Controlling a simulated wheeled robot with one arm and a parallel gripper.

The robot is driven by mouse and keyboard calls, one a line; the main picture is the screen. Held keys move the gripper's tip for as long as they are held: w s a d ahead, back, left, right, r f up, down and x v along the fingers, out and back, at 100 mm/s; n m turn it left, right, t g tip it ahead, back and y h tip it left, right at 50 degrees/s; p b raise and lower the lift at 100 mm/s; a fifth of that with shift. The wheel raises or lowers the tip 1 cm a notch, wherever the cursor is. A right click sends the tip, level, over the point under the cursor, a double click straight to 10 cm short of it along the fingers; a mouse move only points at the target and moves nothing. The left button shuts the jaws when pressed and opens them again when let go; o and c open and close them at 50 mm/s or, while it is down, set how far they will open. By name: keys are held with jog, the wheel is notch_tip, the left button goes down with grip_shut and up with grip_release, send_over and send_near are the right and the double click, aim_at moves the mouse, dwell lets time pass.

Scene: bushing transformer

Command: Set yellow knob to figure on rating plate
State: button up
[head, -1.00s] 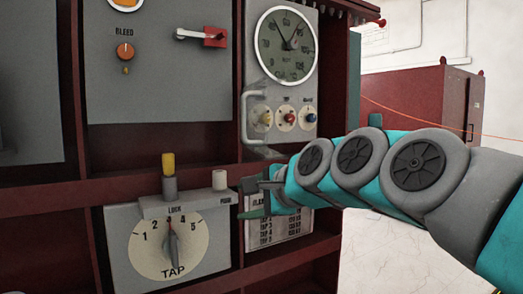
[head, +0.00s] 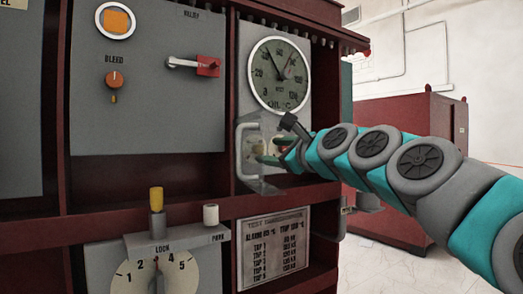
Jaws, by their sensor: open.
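The dial gauge (head: 280,76) has dark hands and, below it, a row of small knobs behind a clear cover (head: 252,178) with a pale handle (head: 242,150). The yellow knob (head: 256,147) shows only faintly at the left of that row; its setting is unreadable. My gripper (head: 277,142) is open in front of the row, one dark finger above and one green finger below, hiding most of the other knobs. I cannot tell if it touches the cover. The rating plate (head: 274,247) is uncovered below, with an alarm 85 C and trip 100 C line and several tap rows.
At lower left is the tap dial (head: 155,277) with a lock bracket, a yellow-topped pin (head: 157,213) and a white park post (head: 211,215). A red-handled lever (head: 207,66) is upper left. A red cabinet (head: 405,165) stands behind my arm.

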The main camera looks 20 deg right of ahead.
jog(key=x, duration=0.4)
jog(key=shift+w+a, duration=0.1)
jog(key=shift+w, duration=0.1)
grip_shut()
dwell(0.4)
